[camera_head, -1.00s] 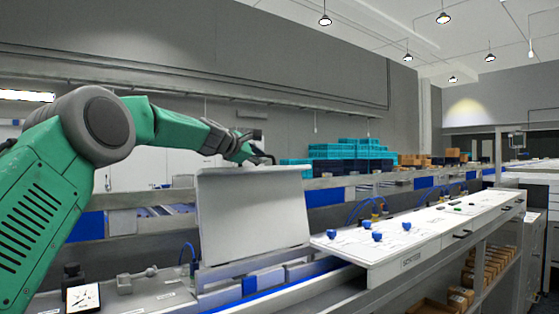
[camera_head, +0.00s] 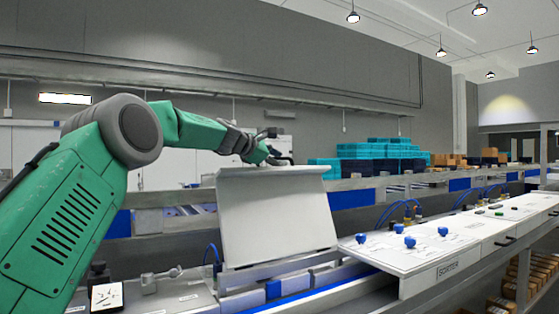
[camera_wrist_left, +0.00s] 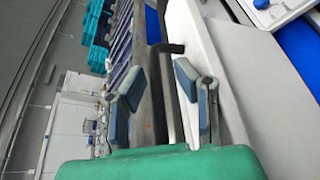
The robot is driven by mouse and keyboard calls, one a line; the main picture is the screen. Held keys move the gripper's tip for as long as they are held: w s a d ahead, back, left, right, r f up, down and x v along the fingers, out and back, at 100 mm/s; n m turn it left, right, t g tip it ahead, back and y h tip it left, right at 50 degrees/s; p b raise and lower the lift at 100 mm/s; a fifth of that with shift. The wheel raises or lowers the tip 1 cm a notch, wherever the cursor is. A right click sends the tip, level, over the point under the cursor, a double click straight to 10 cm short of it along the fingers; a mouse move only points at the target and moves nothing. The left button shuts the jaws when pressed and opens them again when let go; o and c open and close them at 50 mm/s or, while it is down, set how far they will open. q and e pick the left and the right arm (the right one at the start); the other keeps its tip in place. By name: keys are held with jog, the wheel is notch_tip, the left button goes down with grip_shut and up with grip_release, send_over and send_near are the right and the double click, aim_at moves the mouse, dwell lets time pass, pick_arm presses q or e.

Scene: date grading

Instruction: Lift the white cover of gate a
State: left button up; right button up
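The white cover (camera_head: 275,215) is a broad flat panel standing steeply tilted in the middle of the head view. My left gripper (camera_head: 280,158) is just behind and above its top edge; whether it touches the cover is hidden. In the left wrist view my left gripper (camera_wrist_left: 158,88) has its two blue-padded fingers apart, with a clear gap between them. The pale cover (camera_wrist_left: 190,35) shows beside the right-hand finger, and a dark bent handle (camera_wrist_left: 166,48) lies just beyond the fingertips. No gate letter is legible. My right gripper is not in view.
A white sorter bench (camera_head: 415,262) with blue knobs stands to the right of the cover. Grey rails (camera_head: 365,183) run behind it. Teal crates (camera_head: 380,150) are stacked at the back. A small dial device (camera_head: 106,297) sits at lower left.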

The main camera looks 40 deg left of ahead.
pick_arm(q)
jog(key=shift+w+a+f, duration=0.1)
jog(key=shift+a+f, duration=0.05)
jog(key=shift+f, duration=0.2)
notch_tip(320, 180, up, 4)
jog(key=f, duration=0.1)
send_over(249, 168)
jog(key=w+a, duration=0.1)
jog(key=w, duration=0.1)
jog(key=shift+s+a+r, duration=0.1)
jog(key=shift+s+r, duration=0.25)
jog(key=shift+s, duration=0.2)
jog(key=shift+d+r, duration=0.1)
jog(key=shift+d, duration=0.1)
jog(key=shift+a, duration=0.2)
